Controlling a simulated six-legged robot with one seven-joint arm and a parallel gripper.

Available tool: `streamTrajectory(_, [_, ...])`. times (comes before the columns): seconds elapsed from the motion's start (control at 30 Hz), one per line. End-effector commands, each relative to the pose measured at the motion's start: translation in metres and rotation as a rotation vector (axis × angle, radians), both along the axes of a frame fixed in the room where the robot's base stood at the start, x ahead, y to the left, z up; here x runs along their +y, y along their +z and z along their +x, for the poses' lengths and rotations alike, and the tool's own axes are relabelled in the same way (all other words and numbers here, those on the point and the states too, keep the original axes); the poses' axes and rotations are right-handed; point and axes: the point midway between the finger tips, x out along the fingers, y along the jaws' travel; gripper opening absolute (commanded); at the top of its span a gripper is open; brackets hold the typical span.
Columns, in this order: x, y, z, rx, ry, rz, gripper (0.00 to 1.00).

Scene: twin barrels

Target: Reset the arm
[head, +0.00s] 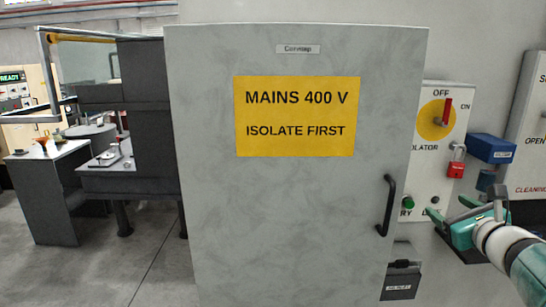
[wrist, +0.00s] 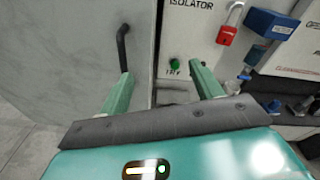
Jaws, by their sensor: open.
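My gripper (head: 453,210) is at the lower right of the head view, at the end of my white and teal arm. In the wrist view its two green fingers (wrist: 163,84) stand wide apart with nothing between them. The grey cabinet door (head: 300,215) carries a yellow sign reading "MAINS 400 V, ISOLATE FIRST". Its black handle (head: 387,205) lies left of my gripper and also shows beyond the left finger in the wrist view (wrist: 122,48). I see no contact between the fingers and the handle.
The isolator panel (head: 424,160) has a red switch on a yellow disc, a red padlock (head: 456,168) and a green button (head: 408,204). A blue box (head: 491,148) is on the wall to its right. A dark workbench (head: 48,195) stands at left. Grey floor (head: 150,265) is open before it.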

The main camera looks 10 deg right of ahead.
Motion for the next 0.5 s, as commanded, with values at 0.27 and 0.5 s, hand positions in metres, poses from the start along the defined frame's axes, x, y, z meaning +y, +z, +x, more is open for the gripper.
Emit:
streamTrajectory(0.27, [0.147,-0.026,0.017,0.211,0.436,-0.444,0.65])
streamTrajectory(0.5, [0.277,-0.073,-0.025,0.363,0.950,-1.075,0.65])
